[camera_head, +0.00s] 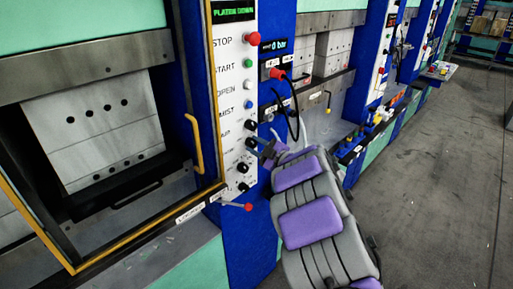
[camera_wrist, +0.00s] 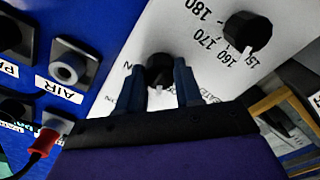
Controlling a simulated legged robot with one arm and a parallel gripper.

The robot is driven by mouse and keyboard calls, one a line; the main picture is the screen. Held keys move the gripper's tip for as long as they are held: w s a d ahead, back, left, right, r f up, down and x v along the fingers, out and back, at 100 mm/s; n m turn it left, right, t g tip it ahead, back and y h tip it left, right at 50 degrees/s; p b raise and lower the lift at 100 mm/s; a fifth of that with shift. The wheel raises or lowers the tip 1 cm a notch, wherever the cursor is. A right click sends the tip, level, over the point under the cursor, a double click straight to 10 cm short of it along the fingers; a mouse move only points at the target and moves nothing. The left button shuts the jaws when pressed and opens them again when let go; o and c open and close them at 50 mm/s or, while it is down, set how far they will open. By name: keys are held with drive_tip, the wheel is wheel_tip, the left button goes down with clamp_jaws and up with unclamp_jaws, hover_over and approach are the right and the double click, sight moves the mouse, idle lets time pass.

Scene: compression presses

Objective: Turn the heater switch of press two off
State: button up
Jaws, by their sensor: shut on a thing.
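A black rotary knob (camera_wrist: 159,72) with a white pointer mark sits on the white control panel in the wrist view. Its pointer faces down in that picture. My gripper (camera_wrist: 160,80) is shut on this knob, one blue finger on each side. Lettering around the knob is partly hidden by the fingers; "ON" shows at lower left. In the head view my gripper (camera_head: 263,149) is at the right edge of the press's control panel (camera_head: 231,105), among a column of black knobs. The gripped knob is mostly hidden there.
A temperature dial (camera_wrist: 247,33) marked 150 to 180 is close by. An AIR socket (camera_wrist: 72,65) and a red-ended cable (camera_wrist: 42,145) are at left. Red, green, white and blue buttons run up the panel. A yellow-edged guard (camera_head: 215,95) borders it. Open floor (camera_head: 430,170) lies right.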

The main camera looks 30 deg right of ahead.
drive_tip(key=shift+f, duration=0.1)
drive_tip(key=o, duration=1)
drive_tip(key=shift+o, duration=0.2)
drive_tip(key=p+v, duration=0.3)
drive_tip(key=v, duration=1.4)
drive_tip(key=shift+d, duration=0.15)
